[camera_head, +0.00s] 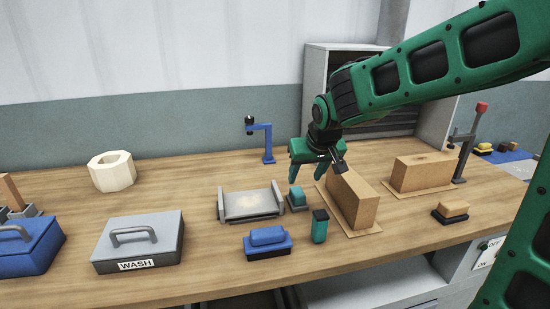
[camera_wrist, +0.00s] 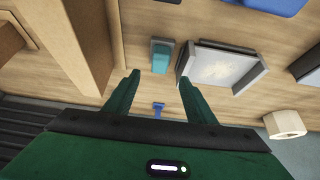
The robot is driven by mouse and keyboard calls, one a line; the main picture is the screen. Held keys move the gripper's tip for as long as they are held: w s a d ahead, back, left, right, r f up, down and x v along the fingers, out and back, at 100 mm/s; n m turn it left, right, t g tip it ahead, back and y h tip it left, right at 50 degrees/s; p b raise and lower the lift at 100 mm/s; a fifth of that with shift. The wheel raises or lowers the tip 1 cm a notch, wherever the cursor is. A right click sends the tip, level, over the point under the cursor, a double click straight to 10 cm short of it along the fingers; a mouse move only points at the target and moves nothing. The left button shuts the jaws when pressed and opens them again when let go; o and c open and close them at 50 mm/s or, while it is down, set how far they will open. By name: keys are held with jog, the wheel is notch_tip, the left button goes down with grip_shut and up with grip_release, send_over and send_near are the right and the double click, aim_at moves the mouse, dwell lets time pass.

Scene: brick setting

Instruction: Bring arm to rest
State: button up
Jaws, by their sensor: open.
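My green arm reaches in from the right in the head view. My gripper (camera_head: 317,165) hangs above the workbench, near the top of a tan block (camera_head: 350,200). In the wrist view my gripper (camera_wrist: 157,82) has its two fingers spread apart with nothing between them. A small teal-topped block (camera_head: 297,198) stands on the bench just below and left of the gripper. It also shows beyond the fingertips in the wrist view (camera_wrist: 161,57). I cannot tell the exact gap between the gripper and the tan block.
A grey tray (camera_head: 251,204), a blue brush-like block (camera_head: 267,241) and a teal bottle (camera_head: 320,226) stand near the gripper. Another tan block (camera_head: 420,173) and a red-topped post (camera_head: 468,145) stand right. The grey WASH box (camera_head: 139,241) is left. Bare bench lies left of the blue post (camera_head: 267,142).

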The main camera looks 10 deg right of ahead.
jog(key=s+d+f+m+g, duration=0.1)
jog(key=s+d, duration=0.4)
jog(key=s, duration=0.6)
jog(key=s+d+f+m+g, duration=0.1)
jog(key=s+d+m+g, duration=0.2)
jog(key=s+d, duration=0.3)
jog(key=s+d+f+m+g, duration=0.2)
jog(key=s+d, duration=0.4)
jog(key=s, duration=1)
jog(key=shift+s+d, duration=0.15)
jog(key=shift+s, duration=0.2)
jog(key=shift+w+f, duration=0.2)
jog(key=shift+w, duration=0.45)
